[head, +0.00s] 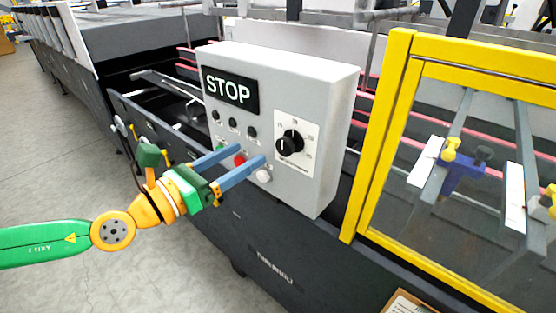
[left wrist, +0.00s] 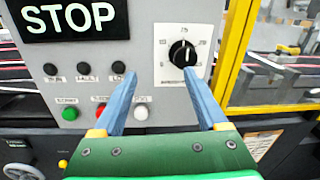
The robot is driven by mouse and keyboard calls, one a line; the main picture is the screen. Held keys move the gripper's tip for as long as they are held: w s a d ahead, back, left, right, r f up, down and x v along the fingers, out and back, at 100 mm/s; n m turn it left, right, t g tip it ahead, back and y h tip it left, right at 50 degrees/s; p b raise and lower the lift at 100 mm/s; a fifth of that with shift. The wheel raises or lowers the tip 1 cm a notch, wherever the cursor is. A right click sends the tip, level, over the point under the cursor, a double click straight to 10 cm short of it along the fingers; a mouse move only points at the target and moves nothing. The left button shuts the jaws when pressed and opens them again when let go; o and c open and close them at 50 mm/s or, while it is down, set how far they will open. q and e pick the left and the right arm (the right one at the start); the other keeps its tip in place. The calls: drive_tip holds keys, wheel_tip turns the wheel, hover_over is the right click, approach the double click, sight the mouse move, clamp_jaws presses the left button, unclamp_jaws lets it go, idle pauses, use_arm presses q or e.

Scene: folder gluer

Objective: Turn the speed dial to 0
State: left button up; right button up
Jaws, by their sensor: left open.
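The speed dial is a black round knob (head: 290,144) on a white scale plate (head: 307,128) at the right of the grey control box. In the left wrist view the knob (left wrist: 183,53) shows ahead, just beyond the right fingertip. Its white mark looks roughly upright, toward the top of the scale; the small numbers are hard to read. My left gripper (head: 254,153) is open and empty, its two blue fingers pointing at the box, below and left of the dial in the head view. In the left wrist view the gripper (left wrist: 159,72) has its fingers apart, with the knob not between them.
Near the fingers are a green button (left wrist: 69,114), a red button (left wrist: 100,109) and a white button (left wrist: 141,112). Several black buttons sit under the STOP sign (head: 230,90). A yellow guard frame (head: 381,135) stands to the right. The grey floor at left is clear.

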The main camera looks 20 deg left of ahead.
sight(282, 149)
use_arm(q)
drive_tip(key=d+m+p, duration=0.1)
drive_tip(key=p, duration=0.1)
drive_tip(key=d+r+p, duration=0.1)
drive_tip(key=p, duration=0.1)
drive_tip(key=d+r+m+g+h+p, duration=0.1)
drive_tip(key=d+p, duration=0.1)
drive_tip(key=shift+w+m+p, duration=0.3)
drive_tip(key=shift+p, duration=0.05)
drive_tip(key=shift+w+d+f+p, duration=0.2)
drive_tip(key=shift+w+d+p, duration=0.25)
drive_tip(key=shift+w+p, duration=0.1)
drive_tip(key=shift+w+d+f+p, duration=0.2)
drive_tip(key=shift+w+d+p, duration=0.2)
drive_tip(key=shift+w+p, duration=0.15)
drive_tip(key=shift+w+d+f, duration=0.15)
drive_tip(key=shift+w+f, duration=0.1)
clamp_jaws()
